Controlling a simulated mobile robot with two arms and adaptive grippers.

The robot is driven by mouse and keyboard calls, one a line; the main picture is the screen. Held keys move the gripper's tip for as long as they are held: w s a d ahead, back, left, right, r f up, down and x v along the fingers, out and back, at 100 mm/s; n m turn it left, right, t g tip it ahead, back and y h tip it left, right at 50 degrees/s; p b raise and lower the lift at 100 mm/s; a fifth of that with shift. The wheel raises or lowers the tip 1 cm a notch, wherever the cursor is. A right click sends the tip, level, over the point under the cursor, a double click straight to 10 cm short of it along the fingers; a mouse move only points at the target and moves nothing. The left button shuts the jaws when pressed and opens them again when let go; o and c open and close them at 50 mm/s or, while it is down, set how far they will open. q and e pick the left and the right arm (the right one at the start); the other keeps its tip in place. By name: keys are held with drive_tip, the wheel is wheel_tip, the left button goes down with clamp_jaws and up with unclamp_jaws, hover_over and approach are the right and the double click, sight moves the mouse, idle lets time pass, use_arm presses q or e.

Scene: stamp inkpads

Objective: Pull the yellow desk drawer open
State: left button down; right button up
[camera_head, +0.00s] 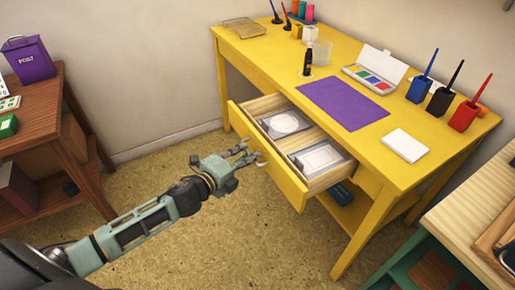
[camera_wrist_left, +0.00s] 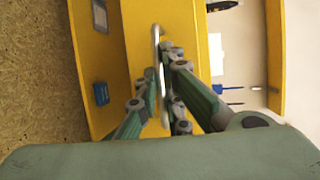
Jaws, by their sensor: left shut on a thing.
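The yellow desk (camera_head: 350,60) has its drawer (camera_head: 286,188) pulled out toward my left arm, its pale wooden inside showing. In the drawer lie two grey pieces with white faces, one oval (camera_head: 285,123) and one rectangular (camera_head: 321,157). My left gripper (camera_head: 251,155) is at the drawer's front, shut on the metal handle (camera_head: 262,162). The left wrist view shows the handle (camera_wrist_left: 156,45) on the yellow drawer front (camera_wrist_left: 138,30), with the gripper fingers (camera_wrist_left: 166,88) on both sides of it. My right gripper is not in view.
On the desk are a purple mat (camera_head: 342,103), a colour pad box (camera_head: 370,80), a white pad (camera_head: 404,145) and several pen cups (camera_head: 440,100). A brown shelf (camera_head: 60,120) stands left, a wooden-topped table (camera_head: 475,215) right. The floor (camera_head: 240,240) before the drawer is clear.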

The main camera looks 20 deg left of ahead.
use_arm(q)
drive_tip(key=shift+s+a+f, duration=0.15)
drive_tip(key=shift+s+a, duration=0.45)
drive_tip(key=shift+s, duration=0.25)
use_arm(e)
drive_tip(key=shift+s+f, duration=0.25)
use_arm(q)
drive_tip(key=c, duration=1.9)
unclamp_jaws()
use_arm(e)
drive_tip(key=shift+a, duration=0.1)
use_arm(q)
drive_tip(key=v, duration=1.2)
